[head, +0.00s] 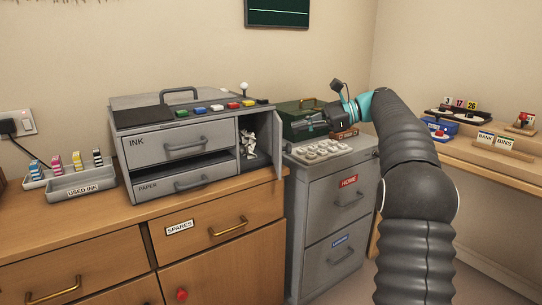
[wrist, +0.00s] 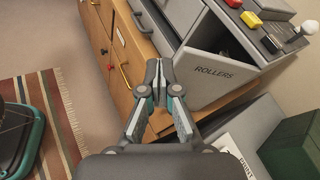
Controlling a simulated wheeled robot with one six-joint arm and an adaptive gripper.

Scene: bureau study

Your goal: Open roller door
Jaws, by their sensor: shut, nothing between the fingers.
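The grey machine (head: 183,120) stands on the wooden desk. Its roller door (head: 279,147) at the right end is swung outward and seen nearly edge-on in the head view. The compartment behind it (head: 262,160) is exposed, with crumpled white paper (head: 249,146) inside. In the wrist view the door's outer face (wrist: 225,85), lettered ROLLERS, shows to the right of my fingertips. My gripper (head: 295,124) is shut and empty, just right of the door; its fingertips (wrist: 158,70) appear close to the door's edge. I cannot tell whether they touch it.
A grey filing cabinet (head: 335,210) with a keypad on top stands right of the desk, below my gripper. A green box (head: 300,112) sits behind the gripper. The INK (head: 180,142) and PAPER (head: 180,183) drawers are left of the compartment. A wall shelf (head: 500,160) is at right.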

